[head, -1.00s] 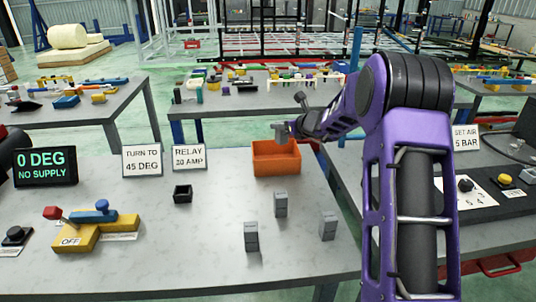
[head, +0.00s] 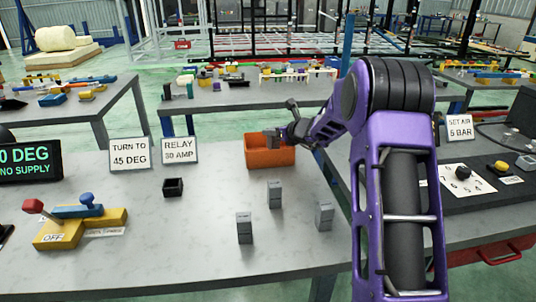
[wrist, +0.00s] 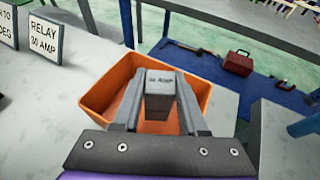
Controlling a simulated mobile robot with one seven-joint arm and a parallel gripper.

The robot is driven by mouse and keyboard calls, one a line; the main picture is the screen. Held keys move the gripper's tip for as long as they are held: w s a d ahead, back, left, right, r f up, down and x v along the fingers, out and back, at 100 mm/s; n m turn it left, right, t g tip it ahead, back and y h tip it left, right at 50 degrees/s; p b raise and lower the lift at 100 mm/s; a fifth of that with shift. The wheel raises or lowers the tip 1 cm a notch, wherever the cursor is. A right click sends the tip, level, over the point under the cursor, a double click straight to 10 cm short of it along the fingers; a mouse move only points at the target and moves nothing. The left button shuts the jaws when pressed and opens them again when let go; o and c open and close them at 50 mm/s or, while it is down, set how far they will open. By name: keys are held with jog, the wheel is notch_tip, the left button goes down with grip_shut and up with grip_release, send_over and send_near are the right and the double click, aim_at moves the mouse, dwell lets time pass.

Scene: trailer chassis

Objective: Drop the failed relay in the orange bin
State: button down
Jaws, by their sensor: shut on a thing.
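My gripper (wrist: 158,105) is shut on a grey relay (wrist: 160,80) in the wrist view. Its top label ends in "AMP"; the number is too small to read surely. The relay is over the orange bin (wrist: 105,92), whose floor shows below and around the fingers. In the head view, the bin (head: 262,157) stands at the back of the grey table, with my gripper (head: 276,140) at its rim height or just above. The relay's lower end is hidden by the gripper, so I cannot tell how far it reaches into the bin.
Three grey relays stand upright on the table: left (head: 244,228), middle (head: 274,195) and right (head: 324,216). A small black socket (head: 173,187) is left of the bin. A yellow switch base (head: 80,228) is at front left. Signs (head: 179,150) stand behind.

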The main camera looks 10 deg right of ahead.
jog(key=shift+c, duration=1.8)
grip_release()
jog(key=v, duration=1.7)
jog(key=shift+s+d, duration=0.2)
